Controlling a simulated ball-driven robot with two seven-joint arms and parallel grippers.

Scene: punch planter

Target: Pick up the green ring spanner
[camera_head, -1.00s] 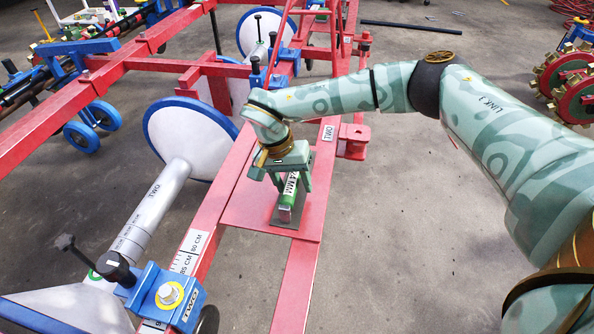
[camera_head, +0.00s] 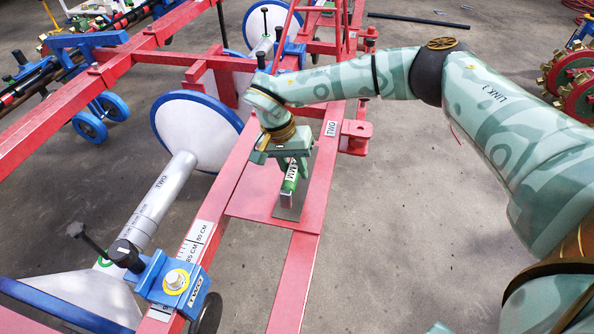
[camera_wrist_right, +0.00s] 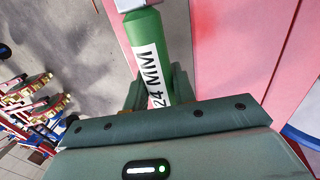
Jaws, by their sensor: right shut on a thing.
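The green ring spanner (camera_head: 289,184) is in my right gripper, over the red plate of the frame. Its green handle with a white 24 MM label also shows in the right wrist view (camera_wrist_right: 148,48), running up between the fingers. A grey metal part shows past the handle's end in both views. My right gripper (camera_head: 291,174) is shut on the handle, with a finger on each side. The spanner's other end is hidden by the gripper. I cannot tell whether the spanner touches the plate. My left gripper is not in view.
The red plate (camera_head: 248,198) is part of a long red frame. White discs with blue rims (camera_head: 198,132) and a grey tube (camera_head: 160,205) stand left of it. A blue clamp (camera_head: 172,282) sits at the front. Bare floor (camera_head: 400,230) lies to the right.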

